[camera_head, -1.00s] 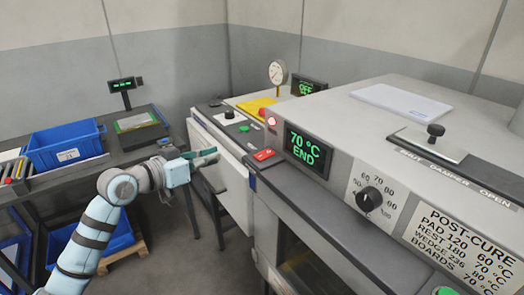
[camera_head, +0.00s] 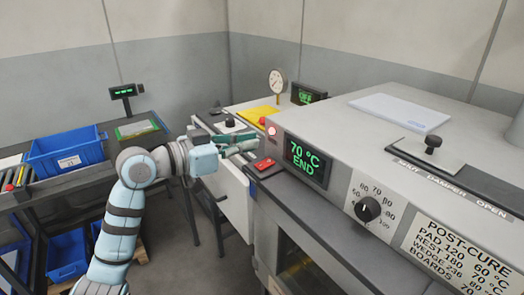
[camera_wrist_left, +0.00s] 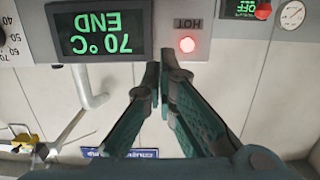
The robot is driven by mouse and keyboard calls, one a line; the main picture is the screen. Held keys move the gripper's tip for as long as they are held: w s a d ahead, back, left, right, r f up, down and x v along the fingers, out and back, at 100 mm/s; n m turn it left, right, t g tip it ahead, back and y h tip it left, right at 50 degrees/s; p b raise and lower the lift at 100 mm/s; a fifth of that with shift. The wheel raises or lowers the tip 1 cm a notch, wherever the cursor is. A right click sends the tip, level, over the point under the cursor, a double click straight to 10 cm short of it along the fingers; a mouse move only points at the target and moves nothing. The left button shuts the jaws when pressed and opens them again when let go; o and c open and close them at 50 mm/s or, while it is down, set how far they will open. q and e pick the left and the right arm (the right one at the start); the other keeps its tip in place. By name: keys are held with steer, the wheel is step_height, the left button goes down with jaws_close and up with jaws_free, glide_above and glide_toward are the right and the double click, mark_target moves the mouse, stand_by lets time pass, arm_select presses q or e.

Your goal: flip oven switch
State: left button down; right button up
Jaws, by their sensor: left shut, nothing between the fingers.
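The oven (camera_head: 335,140) stands at the right, with a sloped grey front panel. Its green display (camera_head: 306,158) reads 70 °C END and also shows upside down in the left wrist view (camera_wrist_left: 103,30). A small red switch-like piece (camera_head: 265,164) sits on the dark ledge left of the display; its setting is too small to tell. My left gripper (camera_head: 257,144) is shut and empty, just above and left of that piece, near the panel's left end. In the left wrist view its fingertips (camera_wrist_left: 162,68) are close together below the lit red HOT lamp (camera_wrist_left: 187,44). My right gripper is out of view.
A black dial (camera_head: 367,209) sits right of the display. Behind my gripper are a white machine with a yellow sheet (camera_head: 258,112), a gauge (camera_head: 277,80) and a display reading OFF (camera_head: 308,92). A blue bin (camera_head: 66,152) is on the left bench.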

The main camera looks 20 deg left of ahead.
mark_target(265, 164)
arm_select(q)
steer(key=x, duration=0.4)
steer(key=shift+d+r+p, duration=0.1)
steer(key=shift+r+p, duration=0.05)
steer(key=shift+p, duration=0.15)
step_height(265, 164, down, 3)
steer(key=shift+w+f, duration=0.1)
steer(key=shift+f, duration=0.5)
